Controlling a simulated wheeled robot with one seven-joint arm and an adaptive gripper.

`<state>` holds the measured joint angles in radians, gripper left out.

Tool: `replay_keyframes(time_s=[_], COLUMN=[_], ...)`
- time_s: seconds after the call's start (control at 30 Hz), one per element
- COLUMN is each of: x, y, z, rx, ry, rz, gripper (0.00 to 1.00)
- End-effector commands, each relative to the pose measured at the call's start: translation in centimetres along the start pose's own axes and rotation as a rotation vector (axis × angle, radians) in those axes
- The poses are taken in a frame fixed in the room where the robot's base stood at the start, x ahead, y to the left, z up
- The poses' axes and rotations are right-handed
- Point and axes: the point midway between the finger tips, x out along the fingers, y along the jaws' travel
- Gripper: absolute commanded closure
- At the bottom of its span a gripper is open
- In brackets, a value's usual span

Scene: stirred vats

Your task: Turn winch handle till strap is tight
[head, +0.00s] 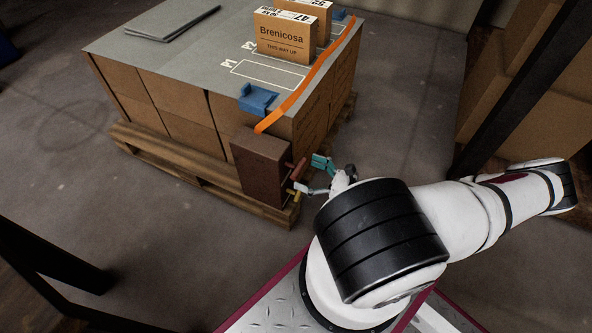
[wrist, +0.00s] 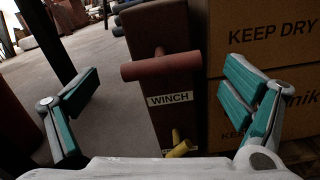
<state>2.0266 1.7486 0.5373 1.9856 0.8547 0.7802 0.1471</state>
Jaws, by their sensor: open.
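The winch (head: 262,165) is a brown box at the near corner of the loaded pallet; its WINCH label shows in the wrist view (wrist: 170,99). A dull red bar handle (wrist: 160,66) sticks out from its face and also shows in the head view (head: 298,168). A small yellow lever (wrist: 180,148) sits below the label. The orange strap (head: 300,92) rises from the winch and runs along the load's top; its tension is unclear. My gripper (head: 313,176) is open in front of the winch, teal-padded fingers on either side of the handle (wrist: 160,80), not touching it.
Blue corner pieces (head: 258,98) sit at the load's top edge by the strap. Cartons (wrist: 262,50) rise close to my right finger in the wrist view. A dark post (head: 515,80) stands at right.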

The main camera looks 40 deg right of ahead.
Motion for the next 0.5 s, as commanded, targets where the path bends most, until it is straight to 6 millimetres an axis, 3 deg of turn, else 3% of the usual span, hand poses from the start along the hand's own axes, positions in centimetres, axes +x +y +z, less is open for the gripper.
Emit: replay_keyframes(time_s=[0.2,0.5], x=[2.9,3.9], y=[0.0,0.0], z=[-0.1,0.0], rx=[0.001,0.001], ry=[-0.002,0.000], rz=[0.001,0.000], gripper=[0.06,0.06])
